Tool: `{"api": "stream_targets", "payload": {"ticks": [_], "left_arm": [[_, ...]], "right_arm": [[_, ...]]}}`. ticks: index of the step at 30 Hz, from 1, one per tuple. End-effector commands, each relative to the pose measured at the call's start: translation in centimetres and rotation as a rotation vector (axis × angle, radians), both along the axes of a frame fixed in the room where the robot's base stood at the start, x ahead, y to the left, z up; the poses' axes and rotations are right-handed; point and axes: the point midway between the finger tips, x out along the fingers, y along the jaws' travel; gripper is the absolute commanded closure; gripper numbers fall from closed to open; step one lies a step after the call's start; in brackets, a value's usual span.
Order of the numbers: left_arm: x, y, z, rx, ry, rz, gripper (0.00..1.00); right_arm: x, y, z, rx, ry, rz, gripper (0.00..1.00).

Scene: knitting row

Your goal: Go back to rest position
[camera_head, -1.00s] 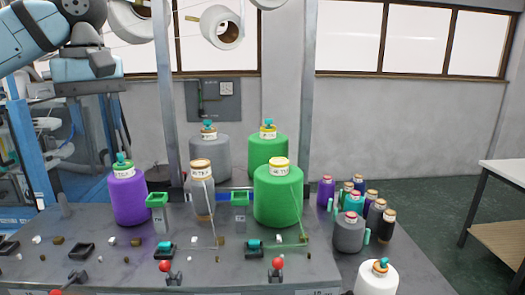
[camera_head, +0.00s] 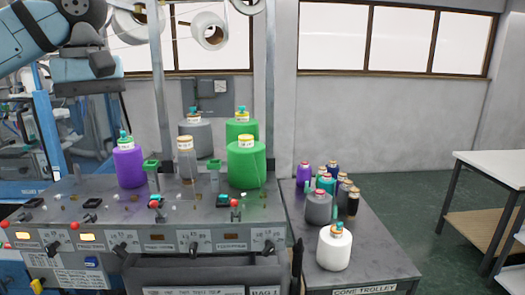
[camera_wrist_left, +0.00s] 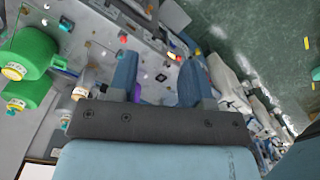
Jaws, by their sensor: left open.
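My left gripper (camera_head: 90,88) is at the upper left in the head view, raised in front of the blue machine frame and to the left of the knitting machine's cones. Its fingertips are hard to make out there. In the left wrist view the two blue fingers of the gripper (camera_wrist_left: 157,72) stand apart with nothing held between them. Past them the machine top (camera_wrist_left: 100,30) and green cones (camera_wrist_left: 33,52) show, at a distance. My right gripper is in neither view.
The machine deck (camera_head: 110,207) holds a purple cone (camera_head: 129,167), green cones (camera_head: 246,167) and small levers. To its right a cone trolley (camera_head: 380,255) carries a white cone (camera_head: 334,249) and several smaller ones. A white table (camera_head: 495,168) stands far right, with open floor between.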

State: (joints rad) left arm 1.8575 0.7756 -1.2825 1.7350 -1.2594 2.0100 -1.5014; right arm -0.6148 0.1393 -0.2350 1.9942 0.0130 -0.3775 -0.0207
Motion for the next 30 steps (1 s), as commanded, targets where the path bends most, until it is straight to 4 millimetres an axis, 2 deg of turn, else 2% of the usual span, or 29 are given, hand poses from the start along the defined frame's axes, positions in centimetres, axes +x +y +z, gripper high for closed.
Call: {"api": "stream_targets", "payload": {"ticks": [2,8,14,18,21,25,30], "left_arm": [[0.1,-0.5,-0.7,-0.016,0.013,-0.002,0.55],[0.2,-5.4,-5.5,-0.203,0.125,0.008,0.55],[-0.8,-11.0,-10.4,-0.438,0.304,0.067,0.55],[-2.4,-15.7,-13.7,-0.654,0.513,0.163,0.55],[-3.6,-18.6,-15.4,-0.805,0.695,0.267,0.55],[-4.6,-21.4,-16.9,-0.982,0.951,0.429,0.55],[-4.8,-23.3,-18.6,-1.169,1.326,0.689,0.55]], "right_arm": [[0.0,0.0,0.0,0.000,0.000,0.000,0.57],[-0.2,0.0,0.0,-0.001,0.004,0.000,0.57],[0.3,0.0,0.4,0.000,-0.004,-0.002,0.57],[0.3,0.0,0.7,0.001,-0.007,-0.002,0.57],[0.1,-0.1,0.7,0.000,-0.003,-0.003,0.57],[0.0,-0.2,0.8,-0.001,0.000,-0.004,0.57],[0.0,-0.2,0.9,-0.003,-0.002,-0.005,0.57]]}}
